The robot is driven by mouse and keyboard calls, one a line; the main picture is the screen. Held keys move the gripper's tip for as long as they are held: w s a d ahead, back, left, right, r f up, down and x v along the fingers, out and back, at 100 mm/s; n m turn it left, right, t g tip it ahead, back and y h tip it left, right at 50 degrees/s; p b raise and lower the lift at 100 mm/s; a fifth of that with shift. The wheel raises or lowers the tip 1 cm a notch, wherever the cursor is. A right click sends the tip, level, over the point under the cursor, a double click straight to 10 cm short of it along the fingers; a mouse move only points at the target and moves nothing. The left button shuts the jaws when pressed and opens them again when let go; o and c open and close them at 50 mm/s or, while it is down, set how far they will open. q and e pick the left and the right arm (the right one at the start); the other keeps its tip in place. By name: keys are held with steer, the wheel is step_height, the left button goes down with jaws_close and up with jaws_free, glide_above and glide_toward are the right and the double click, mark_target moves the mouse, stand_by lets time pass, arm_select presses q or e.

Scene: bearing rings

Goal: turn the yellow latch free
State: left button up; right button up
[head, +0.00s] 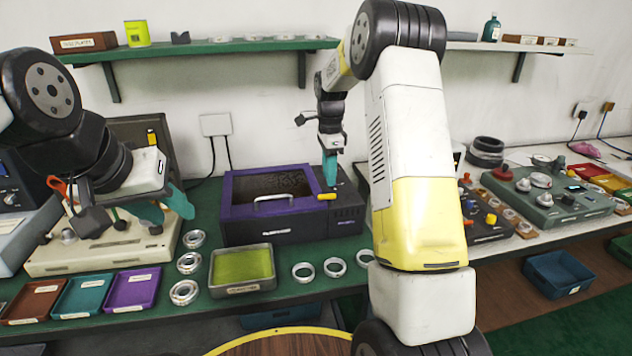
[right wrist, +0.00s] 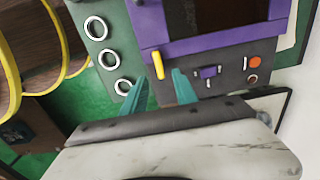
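The yellow latch (head: 326,196) sits at the right front corner of the purple-framed box (head: 227,200) on the green bench. In the right wrist view the latch (right wrist: 158,65) is a short yellow bar on the dark front by the purple frame (right wrist: 148,28). My right gripper (head: 330,183) is above the latch, pointing down. In the right wrist view its teal fingers (right wrist: 160,76) are apart, with the latch's lower end between or just beyond the tips; contact cannot be told. My left gripper (head: 170,213) is open and empty at the left, far from the latch.
A silver handle (head: 273,198) crosses the box's front. A tray with a green pad (head: 243,265) and several metal rings (head: 303,272) lie in front of it. An orange button (right wrist: 255,62) and a small purple part (right wrist: 208,72) are near the latch.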

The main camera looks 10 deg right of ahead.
mark_target(328, 194)
step_height(328, 194, down, 6)
steer(key=shift+r, duration=0.1)
jaws_close()
